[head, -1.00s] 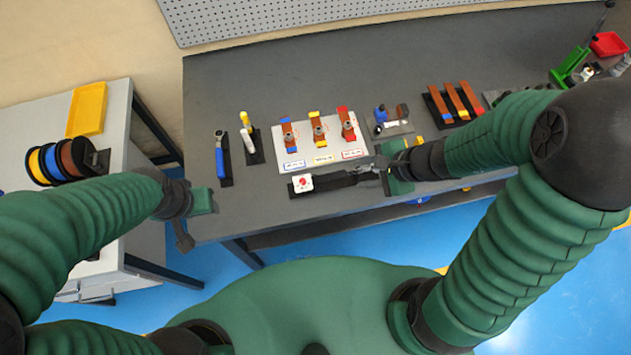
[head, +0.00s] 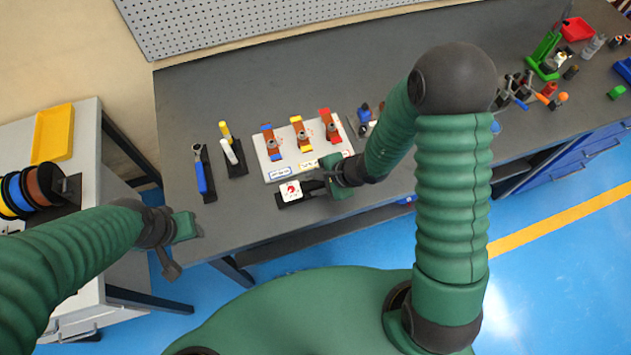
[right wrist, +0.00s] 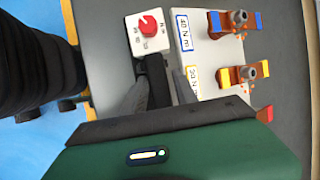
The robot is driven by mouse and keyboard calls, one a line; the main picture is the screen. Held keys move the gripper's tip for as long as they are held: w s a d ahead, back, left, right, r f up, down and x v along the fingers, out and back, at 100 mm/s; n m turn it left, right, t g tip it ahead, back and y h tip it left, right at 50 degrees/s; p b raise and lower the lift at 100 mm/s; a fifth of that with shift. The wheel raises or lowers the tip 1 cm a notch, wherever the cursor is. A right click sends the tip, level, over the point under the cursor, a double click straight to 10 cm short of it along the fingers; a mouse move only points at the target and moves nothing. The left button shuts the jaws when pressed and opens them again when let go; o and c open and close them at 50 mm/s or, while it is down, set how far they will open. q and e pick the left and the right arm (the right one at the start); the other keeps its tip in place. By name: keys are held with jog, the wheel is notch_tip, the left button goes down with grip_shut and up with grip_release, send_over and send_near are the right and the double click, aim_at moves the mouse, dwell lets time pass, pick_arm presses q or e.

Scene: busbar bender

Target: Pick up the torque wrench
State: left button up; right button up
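My right gripper (head: 322,186) is low over the bench front, right of a white box with a red dial (head: 290,191). In the right wrist view its grey fingers (right wrist: 157,95) are apart, either side of a dark bar running to the dial box (right wrist: 149,32). I cannot tell whether they touch the bar. My left gripper (head: 200,228) is off the bench's front left corner; its fingers are unclear.
A white plate (head: 268,170) with several copper bars and coloured ends lies behind the dial box. A white-handled tool (head: 229,152) lies beside the blue-handled one. A side table (head: 88,190) carries spools and a yellow tray (head: 53,133). The rear of the bench (head: 250,85) is clear.

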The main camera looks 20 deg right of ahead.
jog(key=shift+a, duration=0.15)
jog(key=shift+d, duration=0.4)
grip_shut()
jog(key=shift+a, duration=0.1)
dwell(0.8)
